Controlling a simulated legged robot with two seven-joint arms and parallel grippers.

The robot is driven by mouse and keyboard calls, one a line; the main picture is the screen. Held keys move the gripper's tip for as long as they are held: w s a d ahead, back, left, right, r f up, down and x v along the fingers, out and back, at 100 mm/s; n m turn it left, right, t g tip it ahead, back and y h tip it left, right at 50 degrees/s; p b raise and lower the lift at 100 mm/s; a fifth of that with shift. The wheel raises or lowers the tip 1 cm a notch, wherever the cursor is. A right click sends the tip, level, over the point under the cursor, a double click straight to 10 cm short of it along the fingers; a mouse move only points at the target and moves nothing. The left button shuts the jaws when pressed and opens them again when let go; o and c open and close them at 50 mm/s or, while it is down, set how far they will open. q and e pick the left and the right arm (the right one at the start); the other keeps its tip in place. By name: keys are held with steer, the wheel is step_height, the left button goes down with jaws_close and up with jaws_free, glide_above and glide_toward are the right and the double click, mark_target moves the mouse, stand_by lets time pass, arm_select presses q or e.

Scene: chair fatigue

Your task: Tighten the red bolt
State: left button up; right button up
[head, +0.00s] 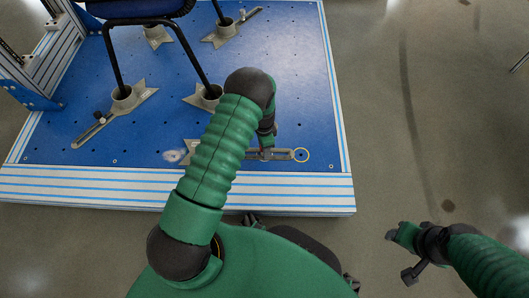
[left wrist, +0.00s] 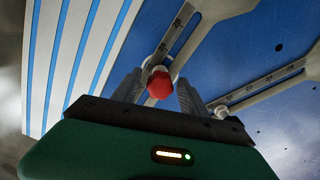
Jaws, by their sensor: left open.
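The red bolt (left wrist: 160,84) shows in the left wrist view, at a slotted grey clamp arm (left wrist: 180,32) on the blue platform. My left gripper (left wrist: 160,92) is open, with one finger on each side of the bolt's red head. I cannot tell whether the fingers touch it. In the head view my left gripper (head: 267,150) reaches down over a slotted bar (head: 285,154) near the platform's front right; my arm and hand hide the bolt there. My right gripper (head: 403,238) hangs off the platform at the lower right, away from the bolt; its jaws are unclear.
The blue platform (head: 300,80) has a striped metal front edge (head: 100,190). A chair with black legs (head: 190,52) stands in grey clamp feet (head: 122,98). A metal frame (head: 45,60) stands at left. Floor right is open.

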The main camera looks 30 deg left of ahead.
arm_select(q)
steer(key=shift+r+n+p, duration=0.15)
steer(key=shift+n+p, duration=0.45)
steer(key=shift+n, duration=1.1)
steer(key=shift+f+n, duration=0.2)
steer(key=shift+n, duration=0.2)
